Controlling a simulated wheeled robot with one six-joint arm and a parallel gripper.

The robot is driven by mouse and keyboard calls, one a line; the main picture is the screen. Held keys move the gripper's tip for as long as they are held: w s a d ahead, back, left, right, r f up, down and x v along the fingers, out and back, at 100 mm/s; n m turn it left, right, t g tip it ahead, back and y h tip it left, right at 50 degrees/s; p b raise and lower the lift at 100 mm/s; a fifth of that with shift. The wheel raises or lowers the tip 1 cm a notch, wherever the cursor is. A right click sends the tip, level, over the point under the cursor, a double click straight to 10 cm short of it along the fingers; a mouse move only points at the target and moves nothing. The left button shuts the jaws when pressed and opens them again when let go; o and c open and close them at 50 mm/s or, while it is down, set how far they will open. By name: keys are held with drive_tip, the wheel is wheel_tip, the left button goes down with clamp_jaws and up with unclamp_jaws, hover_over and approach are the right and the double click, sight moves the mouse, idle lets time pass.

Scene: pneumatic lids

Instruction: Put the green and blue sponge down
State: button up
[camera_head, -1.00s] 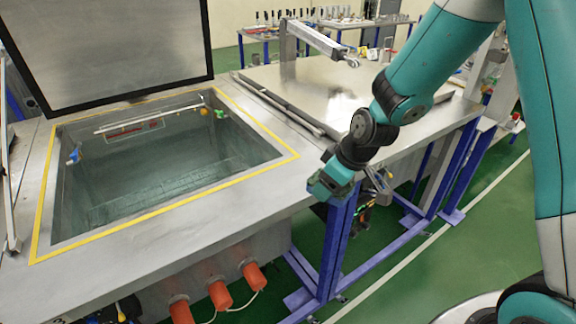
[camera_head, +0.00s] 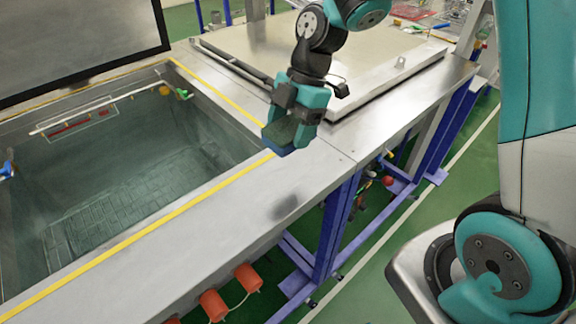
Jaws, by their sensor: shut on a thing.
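The green and blue sponge (camera_head: 281,134) is between the fingers of my gripper (camera_head: 290,132), dark green on top with a blue underside. My gripper is shut on it and points down. It holds the sponge above the metal bench top (camera_head: 215,228), near the right rim of the open tank. A dark shadow lies on the bench below and to the right, apart from the sponge. The fingers hide part of the sponge.
An open tank (camera_head: 130,170) with a yellow-edged rim lies to the left, its lid (camera_head: 75,40) raised. A closed metal lid (camera_head: 385,70) lies behind my gripper. The bench strip in front is clear. Orange plugs (camera_head: 247,278) hang below its front edge.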

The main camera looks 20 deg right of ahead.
sight(285, 182)
wheel_tip(285, 182, down, 12)
drive_tip(key=shift+r+p, duration=0.25)
drive_tip(key=shift+p, duration=0.5)
drive_tip(key=o, duration=0.8)
drive_tip(key=shift+s+f, duration=0.1)
drive_tip(key=b+v, duration=0.2)
drive_tip(key=v, duration=0.9)
drive_tip(key=shift+b, duration=0.3)
drive_tip(key=shift+r, duration=0.55)
drive_tip(key=s+a+r+m, duration=0.3)
drive_tip(key=s+m, duration=0.2)
drive_tip(key=s, duration=0.1)
drive_tip(key=s+a+r+m+t, duration=0.1)
drive_tip(key=s+a+r+m, duration=0.1)
drive_tip(key=s, duration=0.5)
drive_tip(key=s+a+r+m, duration=0.3)
drive_tip(key=s+r+m, duration=0.1)
drive_tip(key=s+m, duration=0.2)
drive_tip(key=shift+s+a+r+m, duration=0.3)
drive_tip(key=shift+s+r+m, duration=0.1)
drive_tip(key=shift+m, duration=0.4)
